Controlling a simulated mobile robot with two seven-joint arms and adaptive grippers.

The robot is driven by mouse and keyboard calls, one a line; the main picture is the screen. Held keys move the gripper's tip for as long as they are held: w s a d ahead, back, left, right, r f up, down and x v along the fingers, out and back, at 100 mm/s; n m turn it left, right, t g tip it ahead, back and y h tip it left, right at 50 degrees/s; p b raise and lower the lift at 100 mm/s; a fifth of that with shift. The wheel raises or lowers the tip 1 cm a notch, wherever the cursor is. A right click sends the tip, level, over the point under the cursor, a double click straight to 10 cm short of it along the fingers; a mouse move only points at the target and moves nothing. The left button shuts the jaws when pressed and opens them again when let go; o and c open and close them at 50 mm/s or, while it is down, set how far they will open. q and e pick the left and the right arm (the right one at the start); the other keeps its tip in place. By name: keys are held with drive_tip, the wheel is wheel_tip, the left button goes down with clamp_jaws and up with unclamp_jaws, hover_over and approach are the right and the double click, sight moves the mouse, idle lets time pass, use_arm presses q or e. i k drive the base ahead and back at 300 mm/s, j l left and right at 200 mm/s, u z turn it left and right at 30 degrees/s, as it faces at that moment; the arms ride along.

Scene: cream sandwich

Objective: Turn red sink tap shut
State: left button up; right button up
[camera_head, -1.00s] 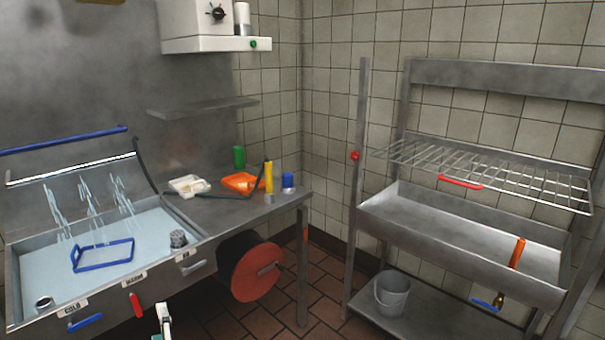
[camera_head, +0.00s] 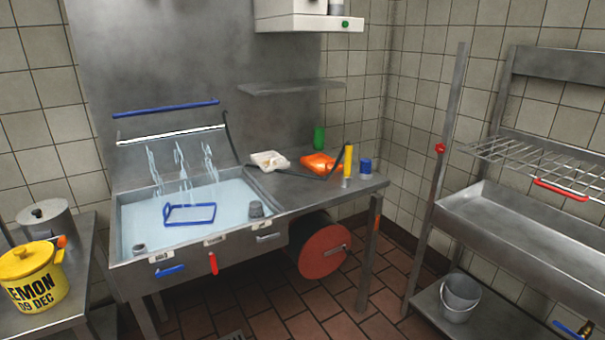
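The red sink tap (camera_head: 213,263) is a short red lever on the front face of the sink (camera_head: 128,273), below a small white label. It points down, nearly upright. A blue lever (camera_head: 170,270) sits to its left, lying nearly level, and a grey handle (camera_head: 268,237) sits to its right. Water streams (camera_head: 182,170) fall from the bar (camera_head: 170,134) into the water-filled basin. A blue wire frame (camera_head: 190,214) lies in the basin. Neither of my grippers can be made out in the current view.
A counter (camera_head: 300,191) with an orange tray (camera_head: 322,163) adjoins the sink. A red reel (camera_head: 324,251) hangs beneath it. A yellow pot (camera_head: 30,275) stands on a table at left. A rack with a bucket (camera_head: 460,297) stands at right. Tiled floor lies open in front.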

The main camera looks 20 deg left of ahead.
sight(212, 256)
drive_tip(key=j+u, duration=0.1)
drive_tip(key=u, duration=0.65)
drive_tip(key=i+j+u, duration=0.1)
drive_tip(key=u, duration=0.3)
